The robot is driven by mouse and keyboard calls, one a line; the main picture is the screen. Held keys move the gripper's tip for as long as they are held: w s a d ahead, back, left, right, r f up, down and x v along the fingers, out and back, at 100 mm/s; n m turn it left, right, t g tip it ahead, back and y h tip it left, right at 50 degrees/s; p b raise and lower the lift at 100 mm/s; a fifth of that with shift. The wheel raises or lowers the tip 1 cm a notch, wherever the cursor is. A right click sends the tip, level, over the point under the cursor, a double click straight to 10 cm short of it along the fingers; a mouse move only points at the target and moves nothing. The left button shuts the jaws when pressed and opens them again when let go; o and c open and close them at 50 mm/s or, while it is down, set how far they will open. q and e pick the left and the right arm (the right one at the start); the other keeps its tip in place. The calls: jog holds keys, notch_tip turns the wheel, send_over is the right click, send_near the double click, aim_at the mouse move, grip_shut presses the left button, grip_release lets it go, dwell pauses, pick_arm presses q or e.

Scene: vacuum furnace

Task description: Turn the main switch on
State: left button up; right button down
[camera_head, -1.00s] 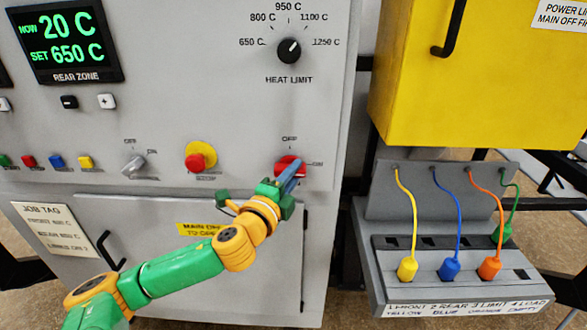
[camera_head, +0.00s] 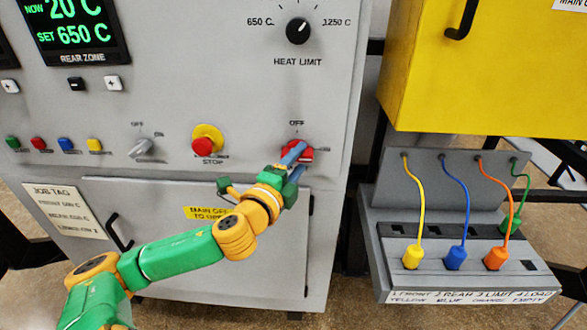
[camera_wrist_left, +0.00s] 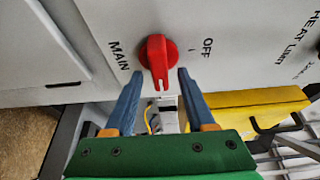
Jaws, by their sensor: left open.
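The main switch is a red rotary knob (camera_head: 305,154) low on the right of the grey front panel, with OFF above it. It also shows in the left wrist view (camera_wrist_left: 157,55), between the words MAIN and OFF. There its narrow, white-marked end points down the picture, not toward OFF. My left gripper (camera_head: 295,158) is at the knob. In the left wrist view its two blue fingers (camera_wrist_left: 160,75) are apart, one on each side of the knob's lower end, with gaps visible. My right gripper is out of view.
The red STOP button (camera_head: 203,145) on a yellow ring and a grey selector (camera_head: 141,148) are left of the switch. The heat limit dial (camera_head: 298,31) is above. A plug box (camera_head: 385,285) with coloured cables and a yellow cabinet (camera_head: 480,80) stand to the right.

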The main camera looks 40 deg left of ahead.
aim_at(300, 162)
pick_arm(q)
jog(key=s, duration=0.1)
jog(key=s+b, duration=0.1)
jog(key=s, duration=0.1)
jog(key=shift+s+d+f, duration=0.15)
jog(key=shift+d+f, duration=0.15)
jog(key=shift+f, duration=0.05)
jog(key=s+p, duration=0.1)
jog(key=p, duration=0.1)
jog(key=s+p, duration=0.1)
jog(key=p, duration=0.1)
jog(key=shift+s+d+r+p, duration=0.15)
jog(key=shift+s+r+p, duration=0.05)
jog(key=shift+r+p, duration=0.15)
